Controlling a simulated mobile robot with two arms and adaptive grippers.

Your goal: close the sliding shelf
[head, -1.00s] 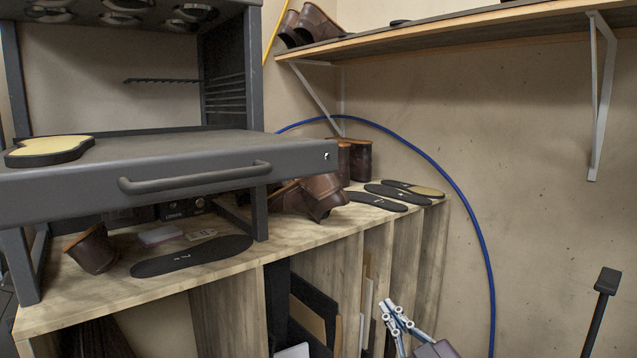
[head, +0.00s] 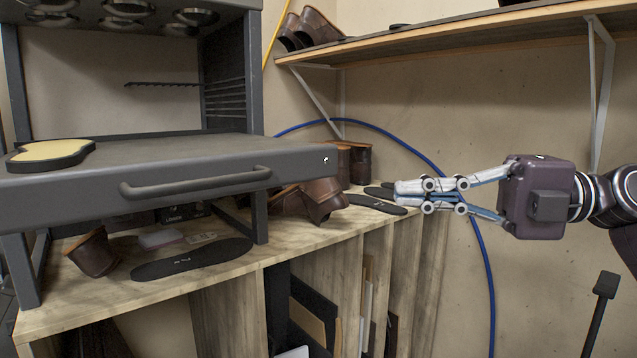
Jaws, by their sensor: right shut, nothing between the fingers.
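The sliding shelf (head: 230,160) is a dark grey metal tray pulled out from the machine frame (head: 226,75) at the left. Its long bar handle (head: 195,183) runs along the front face. A cream and black sole piece (head: 50,153) lies on top of the shelf at its left. My right gripper (head: 398,189) is shut and empty. It points left, to the right of the shelf and apart from it. My left gripper is not in view.
A wooden bench (head: 150,287) under the machine holds brown shoes (head: 318,198), black soles (head: 190,258) and a small brown piece (head: 92,252). A wall shelf (head: 440,38) hangs above at the right. A blue hose (head: 487,270) curves along the wall.

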